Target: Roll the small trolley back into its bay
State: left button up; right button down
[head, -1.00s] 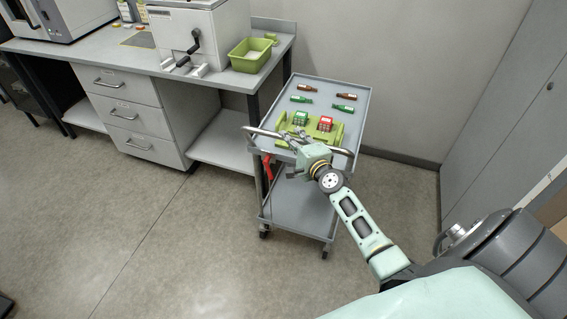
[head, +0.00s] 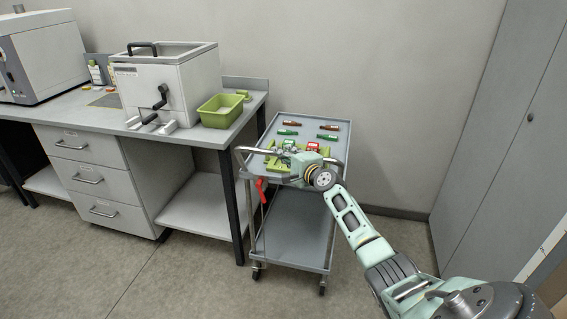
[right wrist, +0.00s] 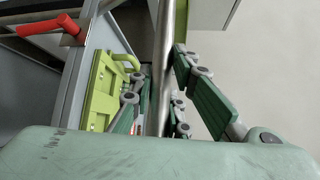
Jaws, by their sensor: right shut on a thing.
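The small trolley (head: 296,238) is grey with two shelves and small wheels. It stands upright just right of the bench, its far end near the back wall. Its handle bar (head: 241,157) crosses its near end. My right gripper (head: 291,158) is shut on this bar. In the right wrist view the bar (right wrist: 163,65) runs between the green fingers of my right gripper (right wrist: 160,97). A red lever (head: 261,189) hangs below the handle at the left and also shows in the wrist view (right wrist: 48,25). No marked bay is clear. My left gripper is out of view.
The bench (head: 195,138) has drawers, and its leg (head: 231,210) stands close to the trolley's left side. A green tub (head: 221,112) sits on the bench. Several small bottles (head: 328,127) lie on the trolley top. A tall grey cabinet (head: 500,150) stands at the right.

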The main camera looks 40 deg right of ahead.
jog(key=shift+d+r, duration=0.15)
jog(key=shift+r, duration=0.1)
jog(key=c, duration=2)
grip_release()
jog(key=shift+w, duration=0.1)
jog(key=o, duration=0.4)
jog(key=shift+w+d+f, duration=0.1)
jog(key=shift+w+f, duration=0.05)
jog(key=shift+f, duration=0.05)
jog(key=shift+c, duration=0.2)
jog(key=shift+s, duration=0.75)
jog(key=s+a+r, duration=0.1)
jog(key=s, duration=0.9)
jog(key=shift+s+a+r, duration=0.25)
jog(key=shift+r, duration=0.1)
